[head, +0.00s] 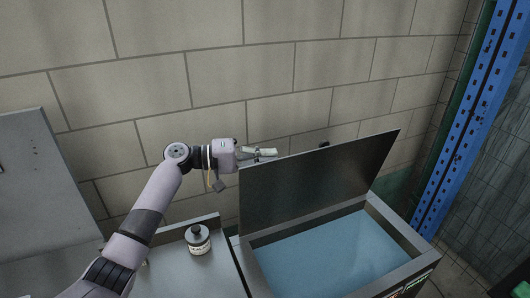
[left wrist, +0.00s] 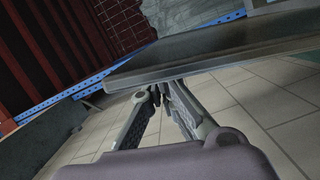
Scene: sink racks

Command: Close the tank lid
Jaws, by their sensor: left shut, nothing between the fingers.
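The tank lid (head: 315,180) is a dark flat panel standing raised and tilted at the back of the tank. The tank (head: 262,272) is a metal box holding blue liquid, and its top is uncovered. My left gripper (head: 268,153) is at the top left edge of the lid, shut and empty. In the left wrist view the lid's edge (left wrist: 180,72) runs just beyond the closed fingertips (left wrist: 158,88). I cannot tell if the fingers touch it. My right gripper does not show.
A small bottle with a dark cap (head: 198,240) stands on the metal counter (head: 225,275) left of the tank. A tiled wall (head: 300,60) is close behind. A blue upright post (head: 460,120) stands at the right.

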